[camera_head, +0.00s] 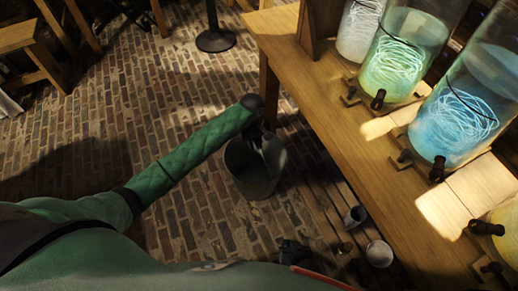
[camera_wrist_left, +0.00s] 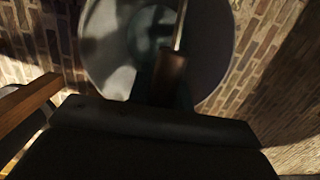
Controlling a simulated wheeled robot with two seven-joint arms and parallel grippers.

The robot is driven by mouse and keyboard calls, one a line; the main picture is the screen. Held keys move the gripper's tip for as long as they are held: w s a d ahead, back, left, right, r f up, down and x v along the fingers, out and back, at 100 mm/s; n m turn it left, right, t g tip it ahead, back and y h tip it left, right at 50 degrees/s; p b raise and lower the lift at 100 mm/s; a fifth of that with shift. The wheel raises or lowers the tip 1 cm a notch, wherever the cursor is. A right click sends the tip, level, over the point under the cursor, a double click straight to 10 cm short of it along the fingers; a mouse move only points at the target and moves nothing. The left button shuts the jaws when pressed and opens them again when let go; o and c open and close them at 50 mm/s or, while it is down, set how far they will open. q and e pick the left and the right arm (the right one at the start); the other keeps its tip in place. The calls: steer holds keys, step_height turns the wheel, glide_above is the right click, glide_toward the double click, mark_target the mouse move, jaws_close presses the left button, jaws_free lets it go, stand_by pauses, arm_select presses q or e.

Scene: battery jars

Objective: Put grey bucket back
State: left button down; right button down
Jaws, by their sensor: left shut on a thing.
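The grey bucket (camera_head: 252,185) hangs or stands over the brick floor, left of the wooden table, with its open top facing up. My left gripper (camera_head: 264,138) is above its rim and shut on the bucket's handle. In the left wrist view, the bucket (camera_wrist_left: 100,50) fills the upper middle, and its brown handle grip (camera_wrist_left: 170,75) lies close in front of the wrist. Whether the bucket's base touches the floor cannot be told. My right gripper (camera_head: 290,252) is dark and low in the head view, and its jaws cannot be made out.
The wooden table (camera_head: 345,135) on the right bears several large glass jars, including a green glowing jar (camera_head: 400,60) and a blue glowing jar (camera_head: 462,115). Small metal cups (camera_head: 379,253) are at the lower right. A low slatted surface lies beside the table. Brick floor is open on the left.

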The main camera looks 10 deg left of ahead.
arm_select(q)
steer(key=w+a+f+b, duration=0.1)
steer(key=w+a+f, duration=0.2)
steer(key=a+f, duration=0.4)
steer(key=shift+w+f, duration=0.15)
steer(key=shift+f, duration=0.5)
steer(key=c, duration=1.7)
jaws_free()
steer(key=shift+f, duration=0.25)
steer(key=o, duration=0.4)
steer(key=shift+b, duration=0.35)
steer(key=r, duration=0.4)
steer(key=r+p, duration=0.1)
steer(key=r, duration=0.3)
steer(key=w+a+r, duration=0.1)
steer(key=r, duration=0.3)
steer(key=shift+p, duration=0.35)
